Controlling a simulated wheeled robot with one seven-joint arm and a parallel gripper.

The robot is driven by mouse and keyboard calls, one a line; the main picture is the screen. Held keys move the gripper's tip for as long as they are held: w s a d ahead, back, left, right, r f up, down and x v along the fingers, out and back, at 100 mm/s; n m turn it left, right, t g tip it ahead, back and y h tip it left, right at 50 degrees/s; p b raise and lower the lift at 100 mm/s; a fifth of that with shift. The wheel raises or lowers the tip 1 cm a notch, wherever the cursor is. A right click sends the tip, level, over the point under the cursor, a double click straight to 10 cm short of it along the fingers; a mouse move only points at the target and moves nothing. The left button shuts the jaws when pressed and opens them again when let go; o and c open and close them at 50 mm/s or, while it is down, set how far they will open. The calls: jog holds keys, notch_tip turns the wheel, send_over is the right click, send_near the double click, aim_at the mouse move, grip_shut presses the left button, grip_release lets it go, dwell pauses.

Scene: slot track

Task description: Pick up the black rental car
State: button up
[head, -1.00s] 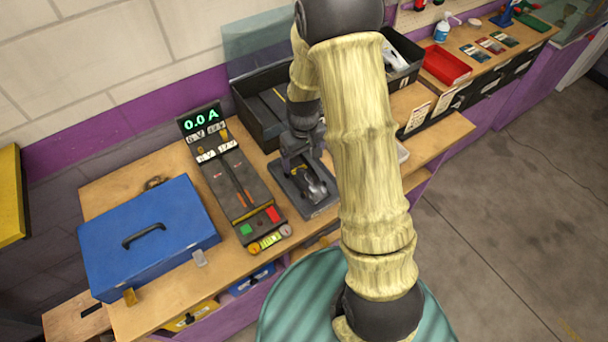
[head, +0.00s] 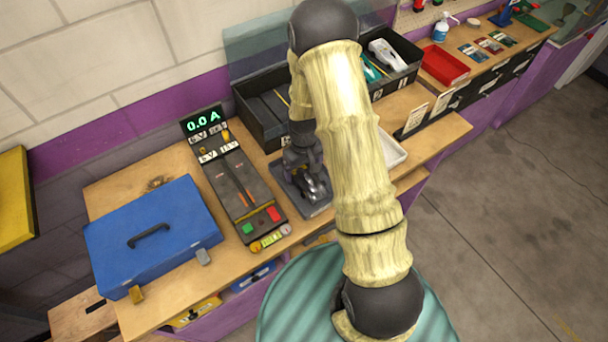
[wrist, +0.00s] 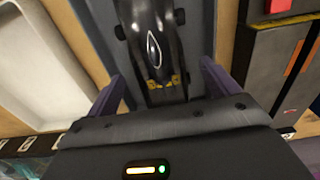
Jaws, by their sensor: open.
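The black car (wrist: 153,50) is glossy, with yellow marks at the end nearer my gripper. It sits on a dark grey base (wrist: 202,30), and it also shows in the head view (head: 313,188), partly covered by my gripper. My gripper (wrist: 162,78) is open and empty. In the wrist view its two purple fingers stand left and right of the car's near end, with a gap on each side. In the head view my gripper (head: 303,168) is just above the car; the exact height is hard to tell.
A power supply (head: 235,185) reading 0.0 A stands left of the base, with a blue case (head: 150,230) beyond it. A black bin (head: 262,112) stands behind. A white tray (wrist: 40,65) lies to the right in the head view, partly behind my arm.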

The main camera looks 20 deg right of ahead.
aim_at(304, 172)
jog(key=shift+w+f+p, duration=0.1)
jog(key=shift+f+p, duration=0.3)
jog(key=shift+f, duration=1)
jog(key=c, duration=1.2)
jog(key=shift+r, duration=0.1)
notch_tip(304, 172, up, 10)
jog(key=b, duration=0.3)
